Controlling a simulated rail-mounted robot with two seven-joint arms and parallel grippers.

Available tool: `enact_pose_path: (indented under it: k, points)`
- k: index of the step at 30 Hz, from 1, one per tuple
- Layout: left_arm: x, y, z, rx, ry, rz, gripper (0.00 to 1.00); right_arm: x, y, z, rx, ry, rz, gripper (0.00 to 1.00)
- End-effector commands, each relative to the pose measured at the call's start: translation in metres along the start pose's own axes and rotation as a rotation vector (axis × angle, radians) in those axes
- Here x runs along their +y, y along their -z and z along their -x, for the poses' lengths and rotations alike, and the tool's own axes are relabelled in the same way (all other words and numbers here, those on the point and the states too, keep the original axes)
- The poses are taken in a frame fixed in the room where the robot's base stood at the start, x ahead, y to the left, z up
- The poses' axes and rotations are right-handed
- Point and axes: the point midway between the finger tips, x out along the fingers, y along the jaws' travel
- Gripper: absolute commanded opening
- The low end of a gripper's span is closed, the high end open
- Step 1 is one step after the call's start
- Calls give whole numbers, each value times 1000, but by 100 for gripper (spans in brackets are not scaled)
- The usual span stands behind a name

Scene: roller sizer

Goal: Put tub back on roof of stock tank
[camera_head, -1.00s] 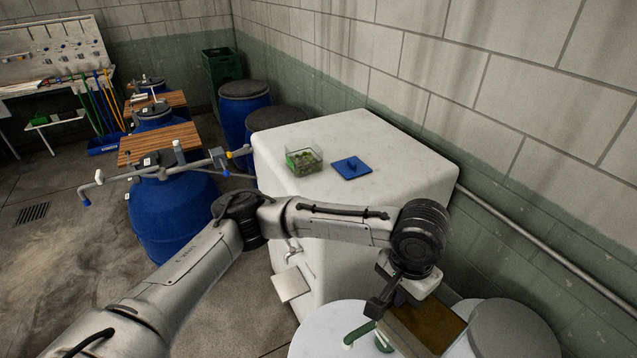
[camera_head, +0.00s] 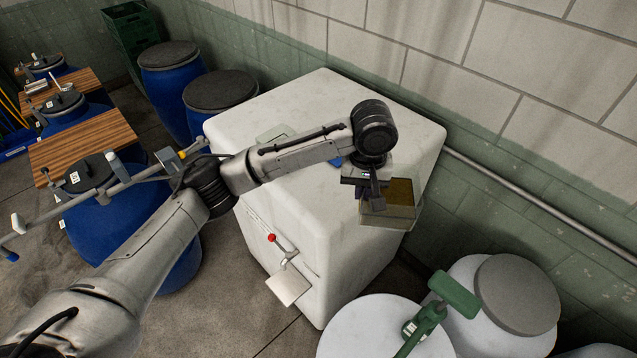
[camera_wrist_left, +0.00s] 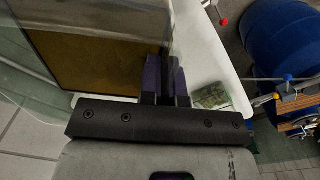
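My left gripper (camera_head: 371,200) is shut on the near wall of a clear tub (camera_head: 388,215) with a brown layer inside. The tub hangs at the front right part of the white stock tank (camera_head: 270,120); its height above the roof is hard to judge. In the left wrist view the fingers (camera_wrist_left: 166,82) grip the wall of the tub (camera_wrist_left: 95,60). A second clear tub (camera_head: 275,133) sits on the roof, mostly hidden behind my arm; its green contents show in the left wrist view (camera_wrist_left: 212,95). The right gripper is out of view.
A blue lid (camera_head: 335,162) lies on the roof, mostly hidden by my arm. White drums (camera_head: 380,335) and a green-handled fitting (camera_head: 455,294) stand at the front right. A wall pipe (camera_head: 530,205) runs behind. The roof's back is clear.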

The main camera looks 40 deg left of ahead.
Motion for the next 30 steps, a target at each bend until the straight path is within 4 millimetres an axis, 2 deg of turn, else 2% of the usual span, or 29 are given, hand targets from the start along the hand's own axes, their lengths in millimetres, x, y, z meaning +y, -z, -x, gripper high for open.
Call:
enact_pose_path:
  k: [1, 6, 12, 17, 30]
  points:
    - [2, 13, 8, -5, -3, 104, 0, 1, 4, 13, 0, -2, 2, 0]
    - [-5, 55, 0, -6, -1, 474, 0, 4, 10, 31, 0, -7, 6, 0]
    - [-19, 82, -19, -2, -2, 781, 0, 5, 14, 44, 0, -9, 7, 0]
    - [-36, 91, -33, 2, -1, 873, 0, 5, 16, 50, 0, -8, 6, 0]
    - [-113, 105, -79, 5, -2, 882, 0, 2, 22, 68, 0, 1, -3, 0]
